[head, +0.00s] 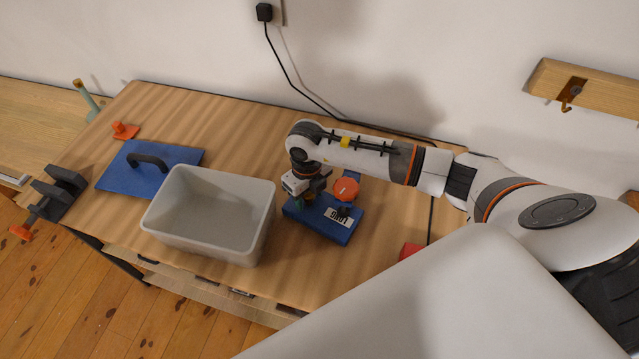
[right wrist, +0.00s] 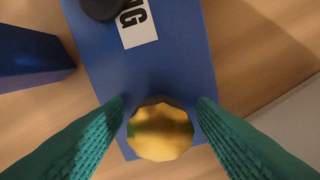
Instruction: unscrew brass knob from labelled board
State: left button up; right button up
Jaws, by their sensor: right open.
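The blue board (head: 322,222) lies on the wooden table beside the grey bin, with a white label (head: 339,217) on it. In the right wrist view the brass knob (right wrist: 160,132) is a faceted yellow knob at one end of the board (right wrist: 185,50). My right gripper (head: 302,202) is over that end in the head view and hides the knob there. In the right wrist view its green fingers (right wrist: 161,108) are open, one on each side of the knob. I cannot tell whether they touch it. My left gripper is not in view.
A grey bin (head: 180,239) stands just left of the board. A red-orange round part (head: 345,187) and a dark knob (right wrist: 103,6) are close to the gripper. A blue lid with a handle (head: 120,177) and a dark clamp (head: 58,190) are farther left.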

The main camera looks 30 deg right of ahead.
jog(key=c, duration=0.8)
jog(key=shift+f+n+b, duration=0.15)
jog(key=shift+n+b, duration=0.25)
jog(key=shift+b, duration=0.05)
jog(key=n+b, duration=0.2)
jog(key=n, duration=0.1)
jog(key=shift+w+f, duration=0.1)
jog(key=shift+r+p, duration=2.15)
jog(key=shift+r, duration=1.15)
